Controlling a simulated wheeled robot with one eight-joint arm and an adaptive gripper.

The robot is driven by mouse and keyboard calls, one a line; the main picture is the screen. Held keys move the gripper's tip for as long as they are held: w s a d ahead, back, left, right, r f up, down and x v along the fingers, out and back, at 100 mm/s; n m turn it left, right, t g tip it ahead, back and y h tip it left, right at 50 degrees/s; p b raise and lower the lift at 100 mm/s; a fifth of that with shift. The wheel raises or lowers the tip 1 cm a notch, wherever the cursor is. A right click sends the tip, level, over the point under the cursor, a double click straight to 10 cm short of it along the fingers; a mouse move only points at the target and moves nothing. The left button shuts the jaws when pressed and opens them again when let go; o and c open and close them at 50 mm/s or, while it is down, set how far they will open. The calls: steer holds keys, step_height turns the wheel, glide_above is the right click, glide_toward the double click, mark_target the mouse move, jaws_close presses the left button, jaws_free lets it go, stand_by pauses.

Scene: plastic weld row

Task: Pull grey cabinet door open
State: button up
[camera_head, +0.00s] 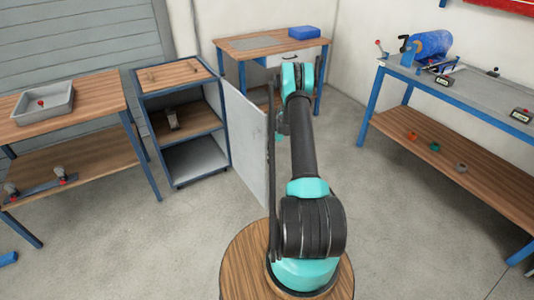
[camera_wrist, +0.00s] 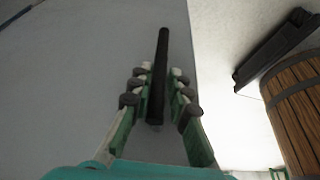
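The grey cabinet (camera_head: 182,180) stands left of centre in the head view, with its door (camera_head: 248,148) swung wide open toward me. The door's grey face (camera_wrist: 70,70) fills the left of the wrist view, with a black bar handle (camera_wrist: 161,50) on it. My gripper (camera_wrist: 160,75) has one finger on each side of the handle. Gaps show between the finger pads and the bar, so it looks open around the handle, not clamped. In the head view my gripper is mostly hidden by my arm, near the door's right edge.
The cabinet's shelves show, with a small object (camera_head: 173,120) on one. A bench with a grey tray (camera_head: 43,103) stands left, a desk with a blue box (camera_head: 304,32) behind, and a long workbench (camera_head: 470,95) right.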

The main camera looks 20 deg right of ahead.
steer(key=shift+o, duration=0.6)
steer(key=shift+s+d, duration=0.15)
steer(key=shift+d, duration=0.05)
steer(key=shift+a+r, duration=0.1)
steer(key=shift+a, duration=0.05)
steer(key=v, duration=1.1)
steer(key=shift+d+r, duration=0.25)
steer(key=shift+r, duration=0.1)
